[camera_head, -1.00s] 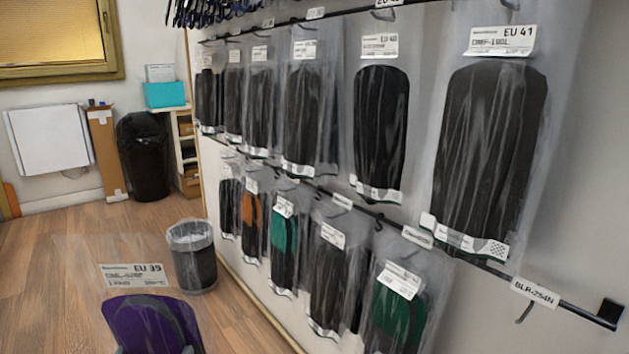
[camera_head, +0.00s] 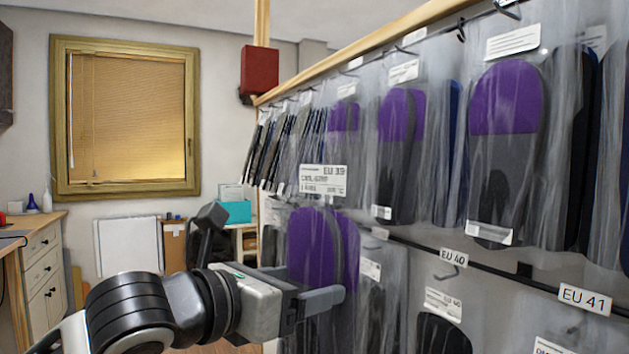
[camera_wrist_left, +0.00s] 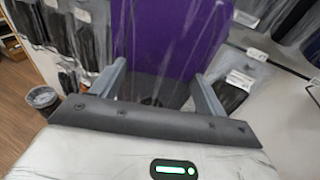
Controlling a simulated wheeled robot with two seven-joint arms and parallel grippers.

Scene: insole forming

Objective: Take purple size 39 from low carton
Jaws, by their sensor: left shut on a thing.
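A clear bag with a purple and dark insole pair (camera_head: 312,250) and an EU 39 label (camera_head: 323,180) is upright in front of the rack in the head view. My left gripper (camera_head: 325,301) is shut on the lower part of this bag. In the left wrist view the purple insole (camera_wrist_left: 170,38) fills the upper middle, with the left gripper's fingers (camera_wrist_left: 160,88) on either side of its lower part. No carton can be made out. My right gripper is in neither view.
A wall rack with hanging bags, some purple (camera_head: 505,97), fills the right side, with size tags EU 40 (camera_head: 453,257) and EU 41 (camera_head: 585,299) on its rail. A wooden drawer cabinet (camera_head: 42,262) stands at the left. A waste bin (camera_wrist_left: 41,97) stands on the floor.

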